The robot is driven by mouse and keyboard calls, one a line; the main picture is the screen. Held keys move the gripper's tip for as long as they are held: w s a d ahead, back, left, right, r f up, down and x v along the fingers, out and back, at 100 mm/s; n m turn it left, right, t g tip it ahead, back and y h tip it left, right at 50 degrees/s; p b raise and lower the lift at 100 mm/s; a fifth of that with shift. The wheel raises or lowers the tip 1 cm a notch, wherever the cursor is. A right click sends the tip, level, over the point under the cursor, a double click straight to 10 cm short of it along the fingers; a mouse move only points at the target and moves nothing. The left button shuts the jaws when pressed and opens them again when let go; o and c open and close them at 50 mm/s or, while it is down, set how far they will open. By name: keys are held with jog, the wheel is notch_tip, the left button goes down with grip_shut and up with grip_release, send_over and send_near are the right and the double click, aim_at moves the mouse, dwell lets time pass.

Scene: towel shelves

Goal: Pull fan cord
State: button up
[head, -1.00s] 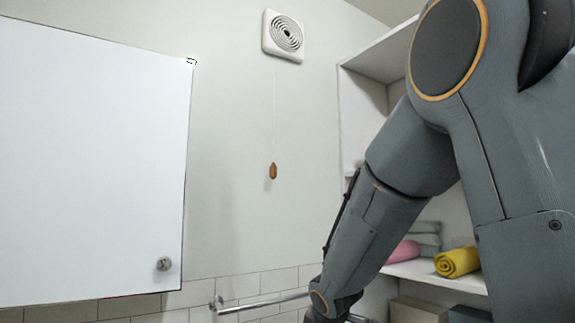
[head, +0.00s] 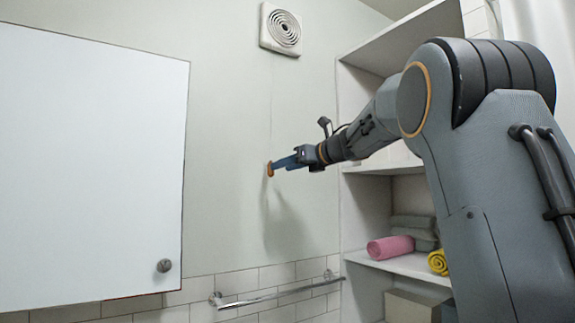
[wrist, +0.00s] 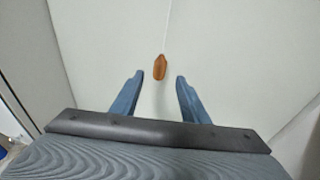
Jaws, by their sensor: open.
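The fan cord's wooden pull (head: 269,169) hangs by the wall below the vent fan (head: 280,29). In the wrist view the orange-brown pull (wrist: 160,67) hangs from its thin cord (wrist: 170,25), just beyond the fingertips and between their lines. My gripper (head: 277,165) has its blue fingers reaching left to the pull in the head view, overlapping it there. In the wrist view my gripper (wrist: 159,76) is open, with nothing between the fingers. The head view does not show whether a finger touches the pull.
A white cabinet door (head: 90,160) with a round knob stands at the left. A metal towel rail (head: 275,296) runs along the tiles below. Shelves (head: 385,264) with pink, grey and yellow towels are at the right. The wall around the pull is clear.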

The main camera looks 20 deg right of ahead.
aim_at(273, 173)
jog(key=p+x, duration=0.2)
jog(key=x, duration=0.5)
jog(key=shift+w+a+p, duration=0.15)
jog(key=shift+p, duration=0.25)
grip_shut()
jog(key=shift+f+b, duration=0.65)
grip_release()
jog(key=shift+r, duration=0.1)
jog(key=shift+b+v, duration=1.45)
jog(key=shift+v, duration=2.45)
